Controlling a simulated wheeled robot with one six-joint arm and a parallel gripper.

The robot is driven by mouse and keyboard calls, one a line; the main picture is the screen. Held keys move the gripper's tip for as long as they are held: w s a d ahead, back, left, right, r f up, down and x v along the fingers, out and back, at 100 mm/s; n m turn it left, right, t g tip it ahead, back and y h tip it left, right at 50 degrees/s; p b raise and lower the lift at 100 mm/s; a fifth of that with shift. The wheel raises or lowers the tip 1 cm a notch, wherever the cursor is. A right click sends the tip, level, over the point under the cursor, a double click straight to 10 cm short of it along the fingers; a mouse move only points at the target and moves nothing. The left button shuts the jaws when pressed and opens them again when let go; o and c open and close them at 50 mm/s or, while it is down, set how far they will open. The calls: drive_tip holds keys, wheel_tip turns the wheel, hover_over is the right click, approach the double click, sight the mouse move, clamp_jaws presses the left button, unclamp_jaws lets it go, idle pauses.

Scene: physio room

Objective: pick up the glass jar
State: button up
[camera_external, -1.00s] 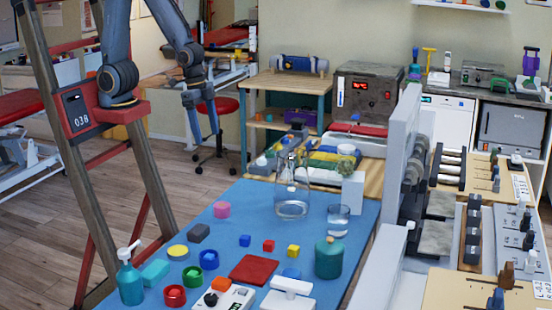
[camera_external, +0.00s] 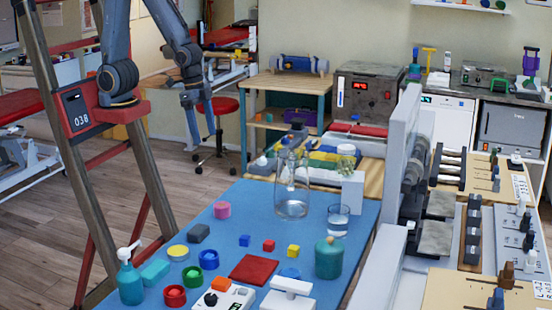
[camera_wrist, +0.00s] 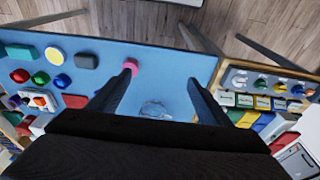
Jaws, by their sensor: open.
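A clear glass vessel with a narrower neck, which I take as the glass jar (camera_external: 292,203), stands upright on the blue table near its far end. In the wrist view its see-through outline (camera_wrist: 155,108) shows between my fingers, low in the picture. My gripper (camera_external: 199,122) is open and empty, held in the air to the left of the jar and above table height, apart from it. In the wrist view my gripper (camera_wrist: 160,82) has its two dark fingers spread wide. The exact rim of the jar is hard to make out.
A clear tumbler (camera_external: 338,221) and a white block (camera_external: 352,192) stand right of the jar. A pink cylinder (camera_external: 222,210) is to its left. A green lidded pot (camera_external: 328,258) and small coloured blocks lie nearer. A small clear jar (camera_external: 346,157) stands behind on the wooden bench.

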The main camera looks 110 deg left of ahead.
idle(0.3)
wheel_tip(320, 180, up, 5)
drive_tip(key=n+t+y+b, duration=0.1)
drive_tip(key=n+y+b, duration=0.2)
drive_tip(key=n+b, duration=0.5)
hover_over(345, 148)
drive_tip(key=p, duration=0.1)
drive_tip(key=shift+s+d+f+n, duration=0.1)
drive_tip(key=shift+d+n, duration=0.35)
drive_tip(key=shift+n, duration=0.05)
wheel_tip(345, 148, down, 6)
drive_tip(key=shift+s+r, duration=0.1)
drive_tip(key=shift+p+x, duration=0.7)
drive_tip(key=shift+x, duration=0.85)
drive_tip(key=f+p, duration=0.1)
drive_tip(key=f, duration=0.1)
drive_tip(key=a+f+p, duration=0.1)
drive_tip(key=shift+s+f, duration=0.15)
drive_tip(key=shift+f, duration=0.2)
drive_tip(key=shift+w+a+f+p, duration=0.15)
drive_tip(key=shift+w+f+p, duration=0.15)
drive_tip(key=shift+f, duration=0.35)
